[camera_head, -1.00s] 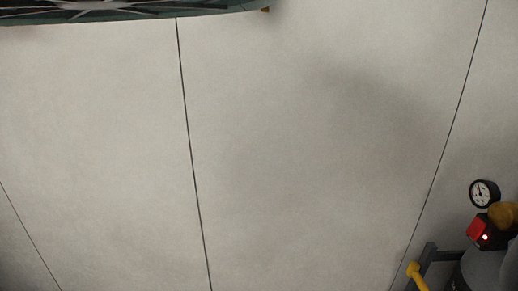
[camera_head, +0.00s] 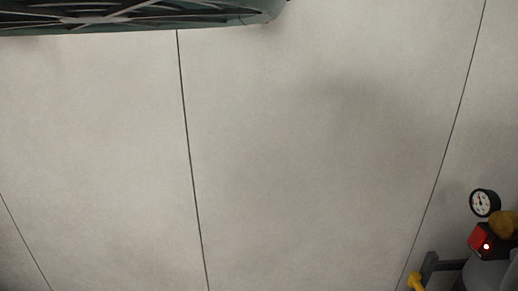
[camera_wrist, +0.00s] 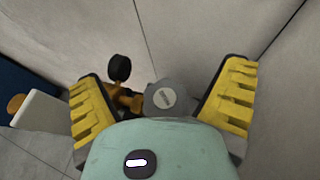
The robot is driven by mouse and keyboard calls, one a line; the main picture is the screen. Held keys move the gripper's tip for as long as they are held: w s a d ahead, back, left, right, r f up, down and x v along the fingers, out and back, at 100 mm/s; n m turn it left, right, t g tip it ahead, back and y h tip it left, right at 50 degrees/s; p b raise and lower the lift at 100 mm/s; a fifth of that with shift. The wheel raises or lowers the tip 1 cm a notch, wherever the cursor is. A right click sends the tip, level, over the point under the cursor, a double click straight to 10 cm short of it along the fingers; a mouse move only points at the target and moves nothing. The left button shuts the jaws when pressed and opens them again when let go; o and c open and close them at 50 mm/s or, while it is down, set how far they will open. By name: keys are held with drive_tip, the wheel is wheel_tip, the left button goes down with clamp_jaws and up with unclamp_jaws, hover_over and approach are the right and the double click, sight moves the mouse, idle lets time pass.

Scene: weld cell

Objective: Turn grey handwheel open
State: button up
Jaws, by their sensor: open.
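In the wrist view, my gripper (camera_wrist: 163,82) is open, with one yellow ribbed finger pad on each side. A round grey cap with a pale label, which looks like the grey handwheel (camera_wrist: 158,99), shows between the fingers in the picture. Its lower edge is hidden behind my gripper's body. Gaps show on both sides of it, and neither finger appears to touch it. I cannot tell whether the fingers reach down around it. My gripper is not clearly seen in the head view, and no handwheel can be made out there.
Brass fittings (camera_wrist: 128,99) and a dark round gauge (camera_wrist: 119,67) sit left of the wheel, near the left finger. In the head view, a gauge (camera_head: 484,203), a red-and-black box (camera_head: 483,241) and a grey bracket (camera_head: 445,266) stand at lower right.

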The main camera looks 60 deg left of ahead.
drive_tip(key=shift+a+r, duration=0.1)
drive_tip(key=shift+r, duration=2.1)
